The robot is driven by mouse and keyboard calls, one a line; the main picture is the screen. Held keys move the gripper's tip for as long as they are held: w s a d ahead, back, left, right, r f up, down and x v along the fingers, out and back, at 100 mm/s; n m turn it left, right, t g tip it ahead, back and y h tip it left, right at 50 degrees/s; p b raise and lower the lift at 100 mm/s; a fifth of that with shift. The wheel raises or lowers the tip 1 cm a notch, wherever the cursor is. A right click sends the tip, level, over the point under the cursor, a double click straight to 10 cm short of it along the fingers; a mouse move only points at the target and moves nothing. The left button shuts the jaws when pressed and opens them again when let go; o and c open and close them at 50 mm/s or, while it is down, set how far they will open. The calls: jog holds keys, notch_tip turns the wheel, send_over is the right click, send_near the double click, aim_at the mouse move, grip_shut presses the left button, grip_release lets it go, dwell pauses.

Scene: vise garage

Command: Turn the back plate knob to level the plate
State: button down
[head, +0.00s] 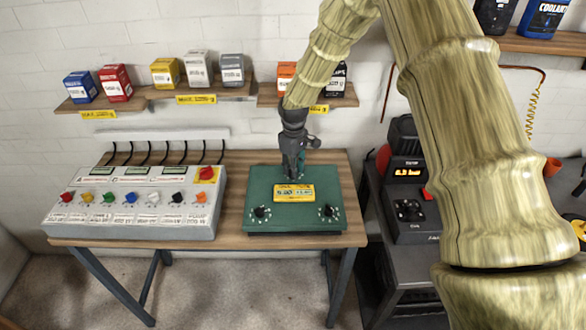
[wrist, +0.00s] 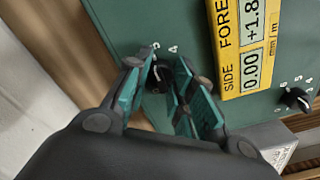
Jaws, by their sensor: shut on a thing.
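The green plate (head: 310,223) sits on the wooden bench, with a yellow display (head: 294,193) in its middle. In the wrist view the display (wrist: 249,45) reads SIDE 0.00 and FORE +1.8, with the last digits cut off. The back plate knob (wrist: 157,79) is black, with a numbered dial around it. My gripper (head: 294,167) points down at the plate's back edge and hides this knob in the head view. In the wrist view its teal-padded fingers are shut on the knob, one on each side. Two other black knobs, front left (head: 261,212) and front right (head: 328,211), stand free.
A grey control box (head: 135,220) with coloured knobs stands left of the plate. Shelves with small boxes (head: 165,72) hang on the wall behind my gripper. A dark cart with a black device (head: 407,190) stands to the right.

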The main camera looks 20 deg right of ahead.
jog(key=n, duration=0.5)
jog(key=shift+w+r+n, duration=0.2)
jog(key=shift+n, duration=0.2)
dwell(0.4)
jog(key=c, duration=1.4)
grip_release()
jog(key=shift+o, duration=1.1)
jog(key=shift+s+f, duration=0.1)
notch_tip(320, 180, up, 12)
